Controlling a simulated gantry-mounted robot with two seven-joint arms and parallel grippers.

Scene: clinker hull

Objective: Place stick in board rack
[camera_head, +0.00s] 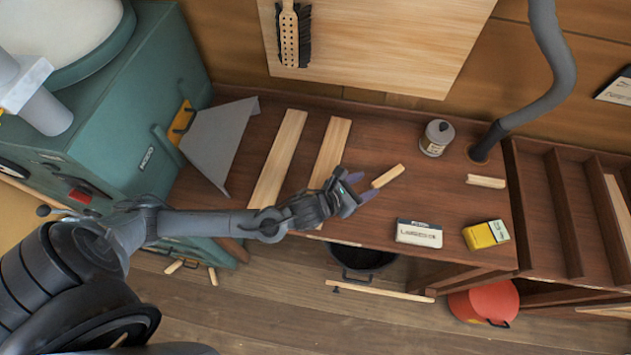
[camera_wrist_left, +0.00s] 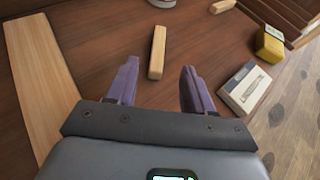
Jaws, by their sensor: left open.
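A short pale wooden stick (camera_head: 388,176) lies on the brown workbench (camera_head: 400,140), right in front of my left gripper. In the left wrist view the stick (camera_wrist_left: 157,52) lies just beyond and between the two purple fingertips. My left gripper (camera_head: 362,189) is open and empty, its fingers (camera_wrist_left: 160,80) on either side of the line to the stick. A second short wooden piece (camera_head: 486,181) lies farther right on the bench. The board rack (camera_head: 563,212), with brown upright dividers, stands at the right and holds a pale board (camera_head: 618,205). My right gripper is not seen.
Two long boards (camera_head: 278,158) (camera_head: 330,152) lie left of the gripper. A grey-white can (camera_head: 437,138), a white box (camera_head: 419,233) and a yellow box (camera_head: 486,235) stand on the bench. A grey hose (camera_head: 550,85) comes down near the rack. A red bucket (camera_head: 484,301) is below.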

